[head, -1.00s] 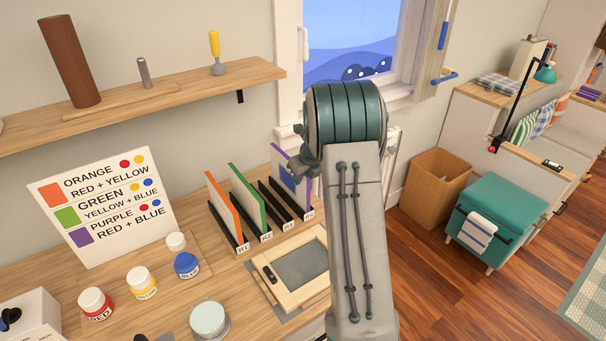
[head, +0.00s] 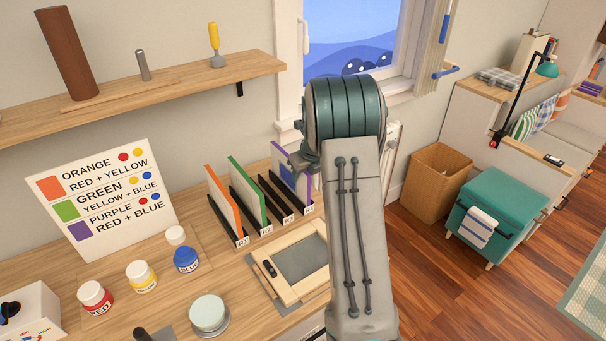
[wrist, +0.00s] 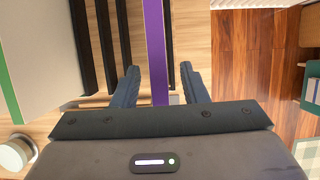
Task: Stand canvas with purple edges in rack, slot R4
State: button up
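The canvas with purple edges (head: 281,160) stands upright at the right end of the rack (head: 243,240), by the R4 label; my arm hides part of it. In the wrist view its purple edge (wrist: 155,45) runs between the two fingers of my gripper (wrist: 158,87). A gap shows between each finger and the canvas, so my gripper is open around it. A black rack divider (wrist: 168,25) shows close along the canvas's right side. Whether its foot sits fully down in slot R4 is hidden.
An orange-edged canvas (head: 222,202) and a green-edged canvas (head: 247,190) stand in the left part of the rack. A wooden frame (head: 292,262) lies in front of the rack. Paint jars (head: 142,278) and a colour chart (head: 103,200) are at left. The window (head: 350,40) is behind.

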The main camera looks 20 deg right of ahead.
jog(key=a+b+v, duration=0.1)
jog(key=v, duration=1.2)
jog(key=shift+d, duration=0.5)
jog(key=shift+r, duration=0.15)
jog(key=s+a+n, duration=0.5)
jog(key=s+n, duration=0.5)
jog(key=n, duration=0.1)
jog(key=s+a+n+g, duration=0.1)
jog(key=s+a+n, duration=0.5)
jog(key=s+n, duration=0.4)
jog(key=s+a+n, duration=0.6)
jog(key=s+n, duration=0.5)
jog(key=n, duration=0.2)
jog(key=shift+r+h, duration=0.3)
jog(key=shift+h, duration=0.1)
jog(key=shift+d, duration=0.1)
